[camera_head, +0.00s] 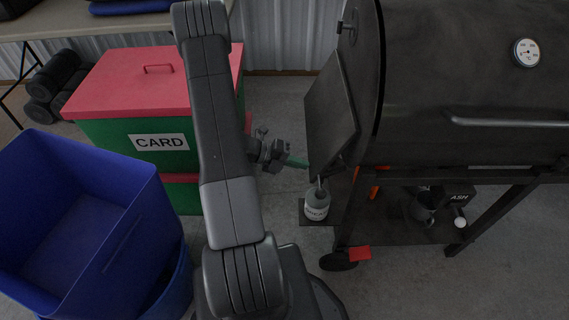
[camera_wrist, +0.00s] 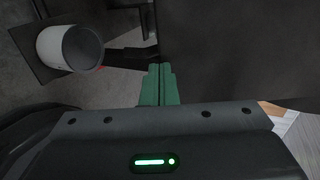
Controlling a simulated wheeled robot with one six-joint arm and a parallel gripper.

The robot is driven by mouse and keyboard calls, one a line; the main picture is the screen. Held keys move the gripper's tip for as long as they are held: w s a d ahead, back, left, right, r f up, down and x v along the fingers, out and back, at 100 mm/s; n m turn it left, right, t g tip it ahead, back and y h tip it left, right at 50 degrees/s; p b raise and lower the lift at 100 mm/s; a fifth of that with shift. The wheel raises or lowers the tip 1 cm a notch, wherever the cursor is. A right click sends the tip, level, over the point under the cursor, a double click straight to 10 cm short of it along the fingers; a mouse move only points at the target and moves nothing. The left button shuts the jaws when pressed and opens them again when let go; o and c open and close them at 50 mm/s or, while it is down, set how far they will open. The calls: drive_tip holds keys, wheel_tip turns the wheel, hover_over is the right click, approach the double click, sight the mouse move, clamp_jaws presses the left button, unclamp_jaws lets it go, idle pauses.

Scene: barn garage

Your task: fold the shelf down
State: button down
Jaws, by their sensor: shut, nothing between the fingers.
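The shelf is a dark flat panel (camera_head: 330,108) on the left end of the black barrel grill (camera_head: 450,90). It looks tilted in the head view; its exact angle is hard to tell. My gripper (camera_head: 303,163) has green fingers, shut and empty, with the tips by the panel's lower left edge. In the wrist view the shut fingers (camera_wrist: 158,84) point at a dark surface (camera_wrist: 235,50), probably the shelf. I cannot tell whether they touch it. Part of a bracket (camera_head: 322,180) shows below the panel.
A red-lidded green CARD bin (camera_head: 160,140) and a blue bin (camera_head: 80,210) stand left. Bare floor (camera_head: 275,105) lies between bin and grill.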

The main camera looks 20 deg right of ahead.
drive_tip(key=s+d+f+g+h+b, duration=0.1)
drive_tip(key=s+d+f+h+b, duration=0.1)
drive_tip(key=d, duration=0.7)
drive_tip(key=shift+s+f+h+b, duration=0.35)
drive_tip(key=shift+f+h+b, duration=0.1)
drive_tip(key=shift+f+h, duration=0.35)
drive_tip(key=shift+a, duration=0.1)
drive_tip(key=f+p+v, duration=0.1)
drive_tip(key=v, duration=1.3)
drive_tip(key=shift+w+p, duration=0.15)
drive_tip(key=shift+p, duration=0.25)
drive_tip(key=shift+f, duration=0.1)
drive_tip(key=r+b+x, duration=0.1)
drive_tip(key=x, duration=1.2)
drive_tip(key=shift+b, duration=0.3)
